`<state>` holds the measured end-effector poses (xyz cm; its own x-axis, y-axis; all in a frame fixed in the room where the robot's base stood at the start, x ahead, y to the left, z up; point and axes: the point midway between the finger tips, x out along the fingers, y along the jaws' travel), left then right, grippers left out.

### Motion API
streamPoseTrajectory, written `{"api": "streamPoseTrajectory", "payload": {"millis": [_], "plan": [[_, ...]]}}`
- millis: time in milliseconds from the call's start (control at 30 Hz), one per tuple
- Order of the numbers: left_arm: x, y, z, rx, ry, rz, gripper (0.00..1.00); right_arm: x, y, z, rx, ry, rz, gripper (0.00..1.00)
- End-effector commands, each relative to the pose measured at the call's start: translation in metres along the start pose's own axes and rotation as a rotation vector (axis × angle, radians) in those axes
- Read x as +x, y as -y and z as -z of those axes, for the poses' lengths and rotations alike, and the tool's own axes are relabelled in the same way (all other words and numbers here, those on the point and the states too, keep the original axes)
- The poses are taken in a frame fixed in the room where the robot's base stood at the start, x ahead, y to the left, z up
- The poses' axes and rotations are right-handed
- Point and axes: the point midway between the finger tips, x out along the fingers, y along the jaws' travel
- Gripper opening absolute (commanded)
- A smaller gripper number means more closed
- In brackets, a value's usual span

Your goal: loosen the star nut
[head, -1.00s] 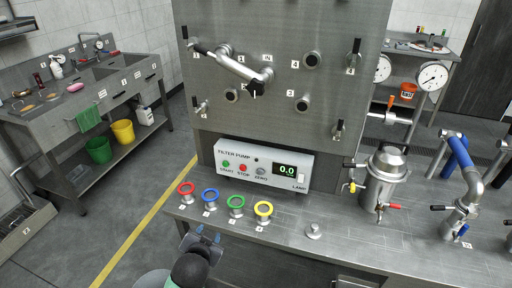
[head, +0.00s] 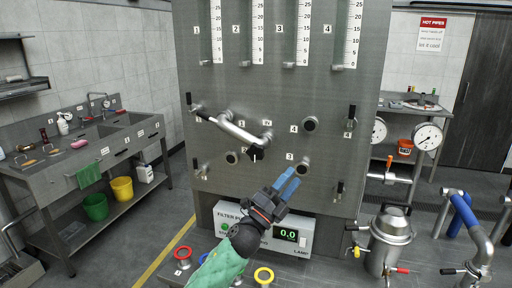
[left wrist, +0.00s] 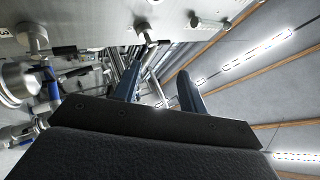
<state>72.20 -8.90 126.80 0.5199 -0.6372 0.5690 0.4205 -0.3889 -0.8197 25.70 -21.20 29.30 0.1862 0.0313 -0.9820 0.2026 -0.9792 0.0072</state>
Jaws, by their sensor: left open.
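A black star-shaped nut (head: 256,151) sits at the lower right end of a bent steel pipe (head: 235,130) on the upright steel panel. My left gripper (head: 287,181) is below and to the right of the nut in the head view, apart from it in the picture. Its two blue fingers are open with nothing between them. In the left wrist view the fingers (left wrist: 160,78) point away with a gap between them. I cannot tell which fitting there is the nut. My right gripper is not in view.
Capped ports (head: 310,124) and valves with black handles (head: 351,118) stick out of the panel near the gripper. A filter pump box (head: 305,222) stands below, partly hidden by my arm. A jacketed steel vessel (head: 390,240) stands at right. Sinks (head: 100,135) are at left.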

Motion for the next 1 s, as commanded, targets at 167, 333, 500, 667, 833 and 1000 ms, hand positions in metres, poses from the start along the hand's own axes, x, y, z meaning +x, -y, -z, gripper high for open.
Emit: {"api": "streamPoseTrajectory", "payload": {"millis": [167,333,500,667,833,1000], "plan": [[0.041,0.013,0.033,0.19,-0.25,0.057,0.42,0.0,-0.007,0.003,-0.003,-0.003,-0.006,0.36],[0.064,0.015,0.062,0.366,-0.488,0.094,0.42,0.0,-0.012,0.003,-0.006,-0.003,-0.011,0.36],[0.079,0.01,0.084,0.542,-0.728,0.116,0.42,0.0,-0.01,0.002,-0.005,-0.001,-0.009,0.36],[0.084,0.001,0.094,0.7,-0.957,0.121,0.42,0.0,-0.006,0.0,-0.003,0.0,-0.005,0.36],[0.085,-0.01,0.089,0.86,-1.202,0.102,0.42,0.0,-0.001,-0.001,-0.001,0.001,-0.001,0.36],[0.083,-0.019,0.069,1.001,-1.448,0.055,0.42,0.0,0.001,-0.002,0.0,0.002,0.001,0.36]]}}
